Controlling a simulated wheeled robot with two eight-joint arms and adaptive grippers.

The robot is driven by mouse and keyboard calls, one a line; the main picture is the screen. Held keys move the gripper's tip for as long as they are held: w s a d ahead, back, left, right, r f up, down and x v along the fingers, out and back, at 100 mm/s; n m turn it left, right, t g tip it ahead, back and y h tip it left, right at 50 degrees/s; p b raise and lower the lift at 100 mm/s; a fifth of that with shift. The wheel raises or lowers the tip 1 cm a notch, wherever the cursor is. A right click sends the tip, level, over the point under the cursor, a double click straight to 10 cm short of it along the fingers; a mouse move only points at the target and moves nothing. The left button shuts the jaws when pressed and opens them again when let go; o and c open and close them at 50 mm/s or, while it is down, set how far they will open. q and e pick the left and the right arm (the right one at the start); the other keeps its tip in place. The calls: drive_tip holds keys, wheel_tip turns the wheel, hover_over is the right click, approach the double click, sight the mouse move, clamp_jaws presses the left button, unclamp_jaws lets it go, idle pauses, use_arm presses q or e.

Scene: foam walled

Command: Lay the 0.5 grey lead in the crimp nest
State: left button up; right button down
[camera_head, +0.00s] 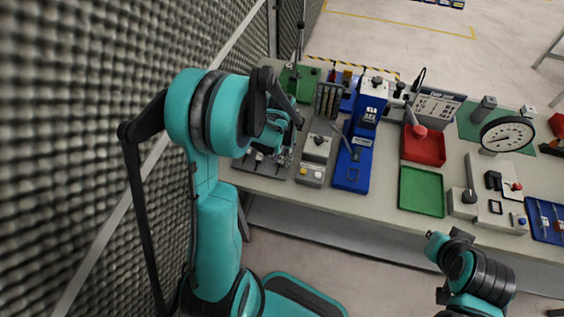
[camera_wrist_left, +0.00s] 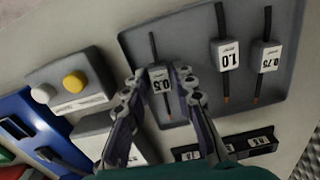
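The lead tagged 0.5 (camera_wrist_left: 160,79) lies on a dark grey tray (camera_wrist_left: 200,70) in the left wrist view. It is a thin dark wire with a white tag. My left gripper (camera_wrist_left: 160,71) has its two fingers either side of this tag, with small gaps showing, so it looks open around the lead. In the head view the left gripper (camera_head: 274,157) is low over the left end of the bench, partly hidden by my own arm. A blue press (camera_head: 352,150) stands right of it; I cannot make out the crimp nest. My right gripper is not in view.
Leads tagged 1.0 (camera_wrist_left: 228,58) and 0.75 (camera_wrist_left: 267,60) lie on the same tray. A grey box with white and yellow buttons (camera_wrist_left: 75,82) is close to the left. A green tray (camera_head: 421,191) and a red bin (camera_head: 424,149) stand right of the press. A foam wall (camera_head: 90,110) borders the left.

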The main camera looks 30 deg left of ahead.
use_arm(q)
drive_tip(key=shift+r, duration=0.1)
clamp_jaws()
drive_tip(key=shift+r, duration=0.1)
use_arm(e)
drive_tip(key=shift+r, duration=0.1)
